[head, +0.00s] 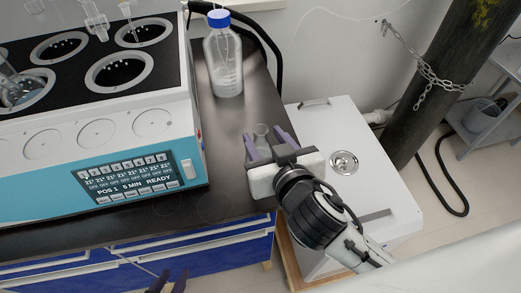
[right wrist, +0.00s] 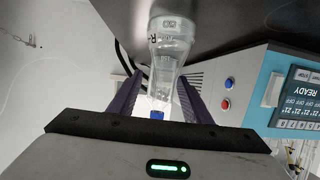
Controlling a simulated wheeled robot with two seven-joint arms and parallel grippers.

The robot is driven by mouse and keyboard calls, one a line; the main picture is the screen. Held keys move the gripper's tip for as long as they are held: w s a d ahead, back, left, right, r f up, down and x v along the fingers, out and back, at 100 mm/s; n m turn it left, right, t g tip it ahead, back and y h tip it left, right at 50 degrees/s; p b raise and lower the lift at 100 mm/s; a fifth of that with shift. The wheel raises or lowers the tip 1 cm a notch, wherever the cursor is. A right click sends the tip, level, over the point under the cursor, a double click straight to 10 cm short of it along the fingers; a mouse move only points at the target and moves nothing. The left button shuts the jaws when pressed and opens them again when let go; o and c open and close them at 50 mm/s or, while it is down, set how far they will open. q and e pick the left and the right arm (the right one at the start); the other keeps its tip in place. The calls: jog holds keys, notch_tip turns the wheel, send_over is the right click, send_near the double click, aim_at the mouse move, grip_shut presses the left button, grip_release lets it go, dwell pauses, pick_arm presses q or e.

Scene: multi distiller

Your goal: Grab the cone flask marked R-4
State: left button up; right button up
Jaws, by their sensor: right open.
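A small clear conical flask (head: 261,136) stands on the dark bench top near its right edge. In the right wrist view the flask (right wrist: 172,50) shows dark lettering that begins with "R-"; the rest is not readable. My right gripper (head: 266,147) is open, with its purple fingers on either side of the flask. In the right wrist view the fingers (right wrist: 160,100) show a gap around its narrower part, and contact is not clear. My left gripper (head: 168,283) shows only its purple fingertips at the bottom edge, apart and with nothing seen between them.
A large blue-capped bottle (head: 223,62) stands behind the flask. A teal and white multi-position distiller (head: 100,160) with glassware in its wells fills the left of the bench. A white cabinet with a drain (head: 344,163) is to the right, below my right arm.

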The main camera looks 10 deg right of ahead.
jog(key=x, duration=0.4)
jog(key=shift+w+a+f, duration=0.15)
jog(key=shift+w+a, duration=0.15)
jog(key=shift+w, duration=0.05)
jog(key=c, duration=1)
grip_shut()
